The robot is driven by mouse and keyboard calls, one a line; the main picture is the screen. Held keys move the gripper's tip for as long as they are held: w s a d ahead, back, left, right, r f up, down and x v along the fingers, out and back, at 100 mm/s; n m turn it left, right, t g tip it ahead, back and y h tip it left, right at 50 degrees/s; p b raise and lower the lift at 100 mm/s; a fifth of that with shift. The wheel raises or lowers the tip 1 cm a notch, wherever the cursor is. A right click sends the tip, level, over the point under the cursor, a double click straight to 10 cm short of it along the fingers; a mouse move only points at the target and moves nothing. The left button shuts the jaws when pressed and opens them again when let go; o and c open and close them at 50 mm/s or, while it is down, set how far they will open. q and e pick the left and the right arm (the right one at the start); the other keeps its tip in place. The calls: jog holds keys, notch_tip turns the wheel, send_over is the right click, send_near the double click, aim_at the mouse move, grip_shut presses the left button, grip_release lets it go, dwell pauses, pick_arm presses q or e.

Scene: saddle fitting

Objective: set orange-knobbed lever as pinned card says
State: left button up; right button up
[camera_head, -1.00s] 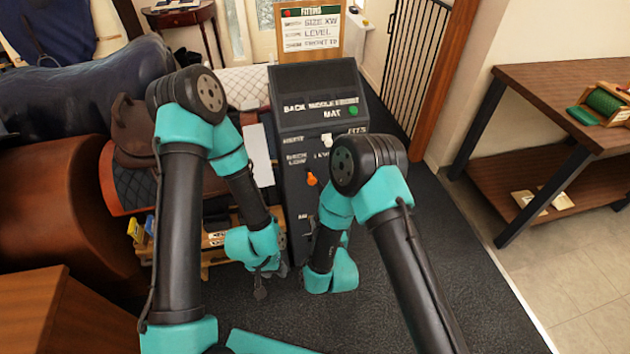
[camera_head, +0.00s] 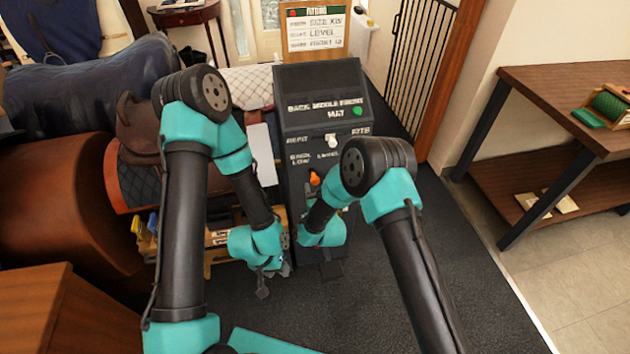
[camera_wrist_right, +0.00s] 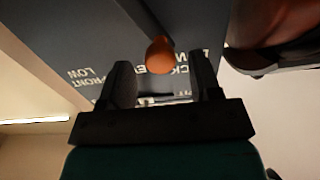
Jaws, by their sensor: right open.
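The orange knob (camera_head: 314,178) of the lever sits on the front of the dark cabinet (camera_head: 320,82), below a white knob (camera_head: 331,140). Labels near it read BACK LOW and LEVEL; part of the row is hidden by my right arm. The pinned card (camera_head: 316,32) stands behind the cabinet; its middle line reads LEVEL, the other lines are blurred. In the right wrist view, my right gripper (camera_wrist_right: 161,70) is open, with the orange knob (camera_wrist_right: 160,55) between its fingertips and gaps on both sides. My left gripper (camera_head: 262,291) hangs low left of the cabinet, its fingers unclear.
A green knob (camera_head: 357,111) is on the cabinet's upper panel. A brown saddle (camera_head: 138,122) and a wooden crate (camera_head: 217,240) are at left. A wooden bench (camera_head: 560,85) stands at right. The dark floor right of the cabinet is clear.

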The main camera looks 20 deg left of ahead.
aim_at(316, 183)
jog(key=shift+x, duration=1.75)
jog(key=shift+c, duration=0.5)
grip_shut()
